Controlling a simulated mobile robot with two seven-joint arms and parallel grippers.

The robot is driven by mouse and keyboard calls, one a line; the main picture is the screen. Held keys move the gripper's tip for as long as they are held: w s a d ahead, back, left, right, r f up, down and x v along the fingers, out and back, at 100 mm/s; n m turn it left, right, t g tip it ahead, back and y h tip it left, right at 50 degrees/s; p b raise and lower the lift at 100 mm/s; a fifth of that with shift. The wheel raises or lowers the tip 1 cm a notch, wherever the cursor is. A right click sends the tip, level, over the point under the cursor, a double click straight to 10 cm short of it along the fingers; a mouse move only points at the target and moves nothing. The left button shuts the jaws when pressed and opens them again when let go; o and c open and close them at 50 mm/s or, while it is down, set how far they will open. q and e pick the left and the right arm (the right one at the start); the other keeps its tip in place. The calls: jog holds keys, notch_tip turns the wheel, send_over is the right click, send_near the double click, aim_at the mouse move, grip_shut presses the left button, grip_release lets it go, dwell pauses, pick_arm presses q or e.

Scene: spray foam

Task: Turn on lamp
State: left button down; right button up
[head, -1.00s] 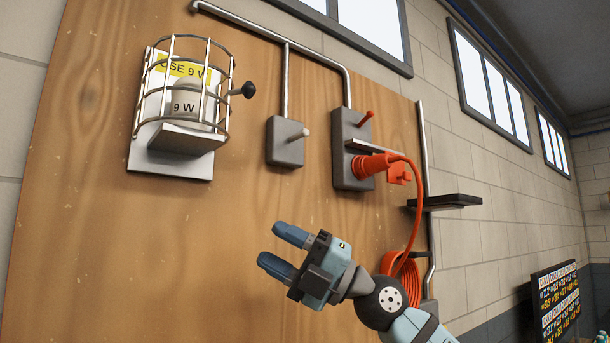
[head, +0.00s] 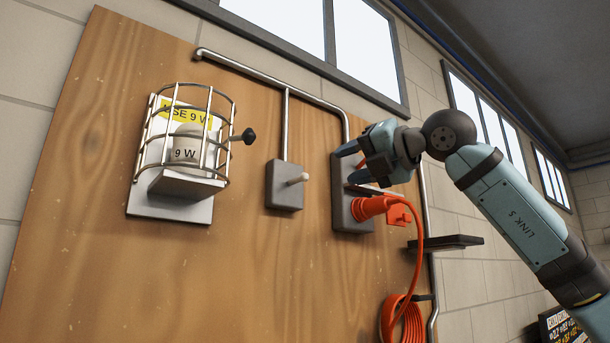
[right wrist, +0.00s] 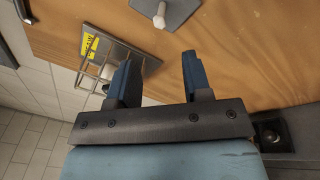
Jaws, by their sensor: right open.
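The lamp is a bulb (head: 186,150) marked 9 W inside a wire cage (head: 231,118) on a bracket at the left of the wooden board. It looks unlit. A grey switch box (head: 284,197) with a pale lever (head: 298,179) is to its right. A second grey box (head: 350,215) further right holds an orange plug (head: 371,208). In the right wrist view the open fingers (right wrist: 157,62) are empty, with the cage (right wrist: 97,70) beyond. My left gripper is not in view.
An orange cable (head: 421,255) runs down from the plug to a coil (head: 402,318). A small dark shelf (head: 446,242) sticks out at right. Metal pipes (head: 285,120) run along the board. A black knob (head: 247,136) sticks out from the cage. The board's lower middle is clear.

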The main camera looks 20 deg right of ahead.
aim_at(308, 175)
jog(key=p+x, duration=0.2)
jog(key=x, duration=0.8)
jog(key=shift+s+a, duration=0.1)
jog(key=shift+w+a+p, duration=0.25)
jog(key=shift+w+p, duration=0.05)
jog(key=shift+w, duration=0.25)
grip_shut()
